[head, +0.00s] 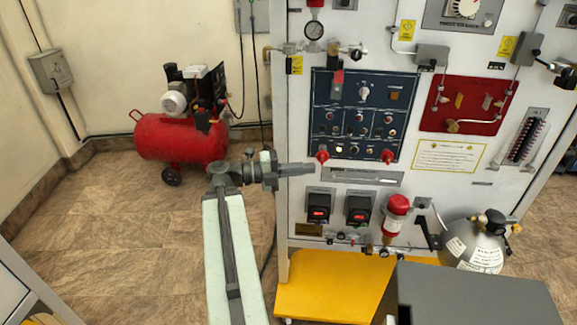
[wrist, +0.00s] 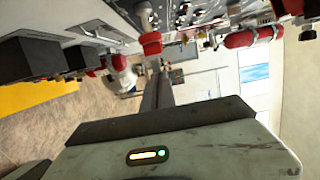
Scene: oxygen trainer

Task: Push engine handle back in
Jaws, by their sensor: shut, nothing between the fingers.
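Two red handles stick out along the lower edge of the dark blue panel (head: 357,112), a left one (head: 322,156) and a right one (head: 387,156). I cannot tell which is the engine handle, or how far either is pulled out. My gripper (head: 340,167) is shut and empty, pointing right across the white panel face.
A red cylinder (head: 395,215) and a grey gas bottle (head: 475,245) are at lower right. A yellow base (head: 335,290) juts out at floor level. A red compressor (head: 180,135) stands left; the floor between is clear.

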